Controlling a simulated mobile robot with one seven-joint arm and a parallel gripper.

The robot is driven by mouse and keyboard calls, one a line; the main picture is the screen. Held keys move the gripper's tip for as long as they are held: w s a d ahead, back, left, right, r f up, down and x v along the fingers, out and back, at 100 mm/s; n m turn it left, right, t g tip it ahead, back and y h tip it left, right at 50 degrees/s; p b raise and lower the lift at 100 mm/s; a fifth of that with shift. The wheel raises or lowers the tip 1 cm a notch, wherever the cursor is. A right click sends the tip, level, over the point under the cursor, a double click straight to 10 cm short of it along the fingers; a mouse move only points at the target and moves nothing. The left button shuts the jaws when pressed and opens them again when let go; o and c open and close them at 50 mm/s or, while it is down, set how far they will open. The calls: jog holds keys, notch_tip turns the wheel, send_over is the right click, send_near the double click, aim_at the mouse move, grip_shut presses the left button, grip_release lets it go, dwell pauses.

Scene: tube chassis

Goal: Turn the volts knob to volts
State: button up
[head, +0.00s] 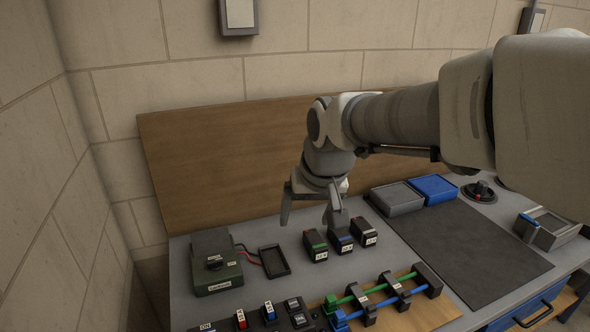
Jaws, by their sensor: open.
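A dark green meter box (218,277) stands on the bench at the left, with a grey raised back part. A small black knob (214,262) sits on its top face, with small pale labels beside it. The labels are too small to read surely, and the knob's exact setting cannot be told. My gripper (312,226) is open and points down, well to the right of the meter. Its right finger is close to or over the middle one of three small black blocks. I see nothing between the fingers.
The black blocks with coloured tops (341,243) stand below my gripper. A black tray (274,262) with a red lead lies beside the meter. A dark mat (468,253) and bins (434,188) are at right.

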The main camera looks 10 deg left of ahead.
jog(key=w+a+f+n, duration=0.1)
jog(key=w+a+f, duration=0.1)
jog(key=a, duration=0.4)
jog(key=w+a+f+n, duration=0.1)
jog(key=a+f, duration=0.1)
jog(key=a, duration=0.4)
jog(key=p, duration=0.1)
send_near(215, 260)
jog(key=shift+n, duration=0.4)
jog(key=p+x, duration=0.1)
jog(key=x, duration=0.7)
jog(key=shift+w+a+f, duration=0.1)
jog(key=shift+a+f, duration=0.05)
jog(key=shift+f, duration=0.1)
grip_shut()
